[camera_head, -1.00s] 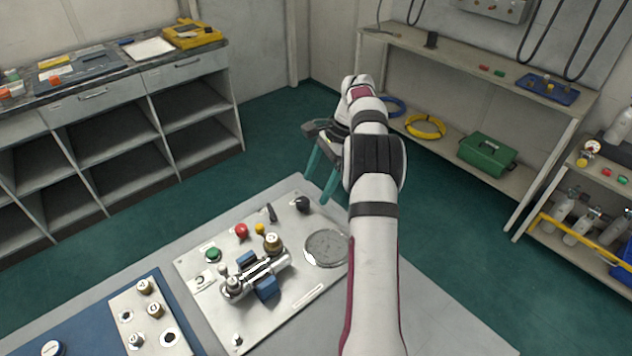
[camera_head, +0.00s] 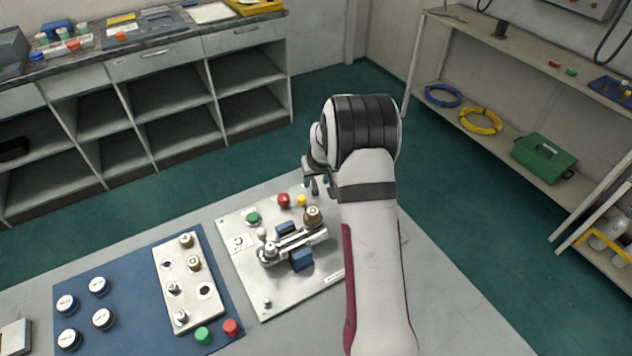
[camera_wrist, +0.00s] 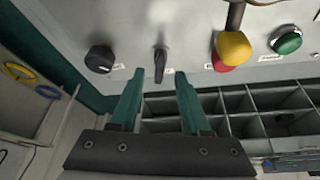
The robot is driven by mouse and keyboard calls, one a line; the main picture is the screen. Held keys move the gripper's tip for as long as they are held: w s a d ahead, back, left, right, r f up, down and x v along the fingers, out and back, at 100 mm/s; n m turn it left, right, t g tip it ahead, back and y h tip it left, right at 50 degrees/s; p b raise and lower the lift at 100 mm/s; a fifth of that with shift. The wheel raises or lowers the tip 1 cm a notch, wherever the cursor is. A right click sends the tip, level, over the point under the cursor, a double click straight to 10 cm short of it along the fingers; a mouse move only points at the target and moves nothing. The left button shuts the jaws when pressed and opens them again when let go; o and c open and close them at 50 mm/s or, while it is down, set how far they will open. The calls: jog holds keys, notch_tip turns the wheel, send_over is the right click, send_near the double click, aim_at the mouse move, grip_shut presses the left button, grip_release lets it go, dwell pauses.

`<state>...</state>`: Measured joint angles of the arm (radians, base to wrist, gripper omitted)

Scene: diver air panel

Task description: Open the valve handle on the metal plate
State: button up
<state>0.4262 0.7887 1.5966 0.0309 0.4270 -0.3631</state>
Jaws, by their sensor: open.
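The metal plate (camera_head: 280,291) lies on the table and also fills the top of the wrist view (camera_wrist: 195,42). The valve handle (camera_wrist: 161,64) is a narrow dark lever on the plate, lined up with the gap between my fingertips in the wrist view. My gripper (camera_wrist: 159,86) is open and empty, its two teal fingers pointing towards the handle, with no contact visible. In the head view my gripper (camera_head: 316,182) is over the plate's far edge, and my arm hides part of the plate. I cannot tell the exact distance to the handle.
Beside the handle are a round black knob (camera_wrist: 100,59), a yellow knob (camera_wrist: 234,46), a red button (camera_head: 284,200) and a green button (camera_head: 253,217). A brass-topped metal fitting (camera_head: 292,243) stands nearer. A blue mat (camera_head: 135,268) with a smaller plate lies left.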

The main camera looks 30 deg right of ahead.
jog(key=shift+x, duration=1)
grip_shut()
